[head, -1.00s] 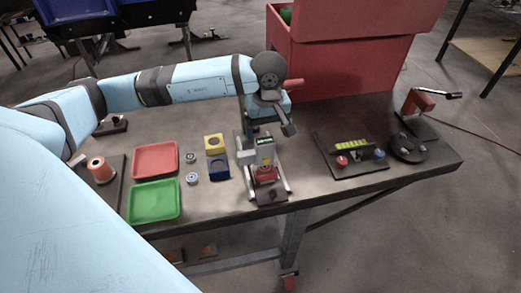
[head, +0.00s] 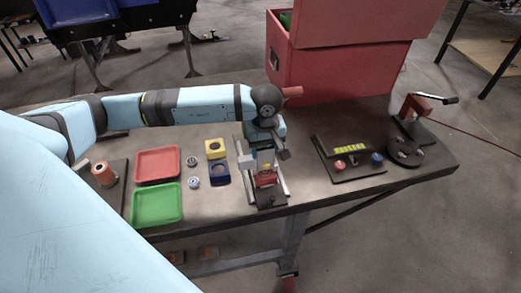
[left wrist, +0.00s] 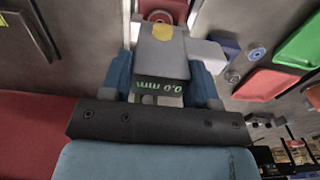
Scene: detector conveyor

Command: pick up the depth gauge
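The depth gauge (left wrist: 160,58) is a grey block with a yellow patch and a dark display reading 0.0 mm in green. In the head view the gauge (head: 266,157) stands upright on a small railed fixture (head: 270,199) near the table's front edge, above a red part (head: 266,179). My left gripper (head: 263,144) is down at the gauge. In the left wrist view its blue fingers (left wrist: 161,84) are open on either side of the gauge body; contact is not clear. My right gripper is not in view.
Left of the fixture are a yellow block (head: 215,145), a blue block (head: 219,179), a red tray (head: 157,165) and a green tray (head: 156,204). A large red box (head: 340,72) stands behind. A dark board (head: 350,172) with knobs and a crank (head: 418,105) are at right.

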